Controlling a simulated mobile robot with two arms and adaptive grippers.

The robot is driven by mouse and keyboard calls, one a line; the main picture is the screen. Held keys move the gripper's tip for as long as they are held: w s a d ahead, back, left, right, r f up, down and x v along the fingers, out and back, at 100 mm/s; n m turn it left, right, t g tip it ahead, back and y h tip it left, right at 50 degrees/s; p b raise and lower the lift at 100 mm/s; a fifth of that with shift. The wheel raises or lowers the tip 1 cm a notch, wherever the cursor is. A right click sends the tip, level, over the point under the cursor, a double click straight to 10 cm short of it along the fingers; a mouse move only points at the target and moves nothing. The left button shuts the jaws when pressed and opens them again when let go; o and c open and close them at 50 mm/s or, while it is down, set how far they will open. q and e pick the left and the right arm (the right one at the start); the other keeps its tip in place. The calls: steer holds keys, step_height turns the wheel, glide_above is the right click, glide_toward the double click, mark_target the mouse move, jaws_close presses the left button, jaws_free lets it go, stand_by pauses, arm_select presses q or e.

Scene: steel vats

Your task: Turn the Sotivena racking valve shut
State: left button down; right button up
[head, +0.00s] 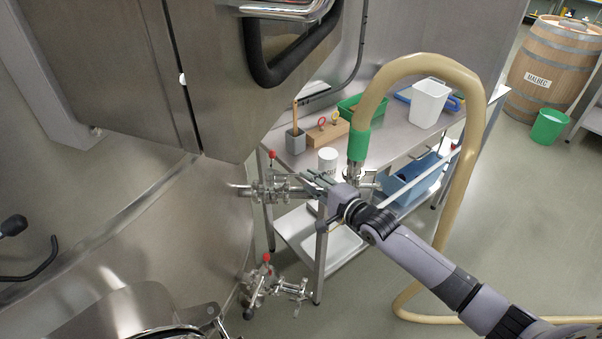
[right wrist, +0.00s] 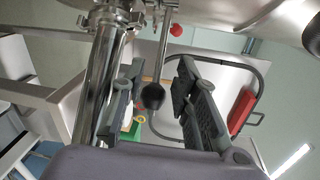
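A steel valve (head: 268,190) sits on the vat wall near the middle of the head view, with a red knob above it. I cannot read a name on it. My right gripper (head: 317,185) is just right of this valve. In the right wrist view its two fingers (right wrist: 158,85) are open, with a black ball knob (right wrist: 152,96) on a thin steel lever (right wrist: 163,50) between them. Gaps show on both sides of the knob. In the head view the gripper hides this knob. My left gripper is not in view.
A second valve (head: 262,285) with a red knob is lower on the vat. A beige hose (head: 468,165) with a green cuff (head: 359,146) arches beside my right arm. A steel table (head: 395,143) behind holds a white bin (head: 430,103) and a wooden block (head: 327,134).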

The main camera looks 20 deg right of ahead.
steer(key=shift+x, duration=2.45)
steer(key=shift+c, duration=0.3)
steer(key=shift+f, duration=0.1)
jaws_close()
